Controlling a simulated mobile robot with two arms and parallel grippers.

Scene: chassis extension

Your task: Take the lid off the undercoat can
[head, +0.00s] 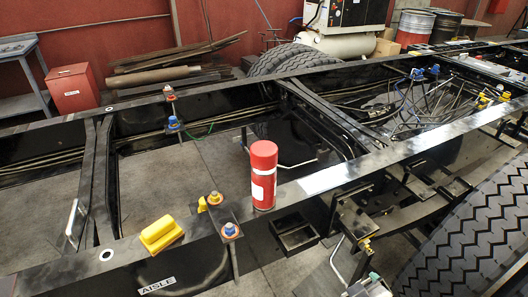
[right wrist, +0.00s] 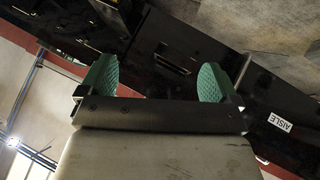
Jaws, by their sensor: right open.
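The undercoat can (head: 263,188) is a red spray can with a white label. It stands upright on the near chassis rail in the middle of the head view. Its red lid (head: 264,154) is on top of it. My right gripper (right wrist: 155,76) shows two green finger pads wide apart with nothing between them. The can is not visible in the right wrist view. My left gripper is not in view.
A yellow block (head: 161,234) and bolts with blue nuts (head: 230,230) sit on the near rail left of the can. A big tyre (head: 470,245) fills the lower right. Hoses (head: 425,105) run between the rails. A red bin (head: 72,88) stands behind. Rail right of the can is clear.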

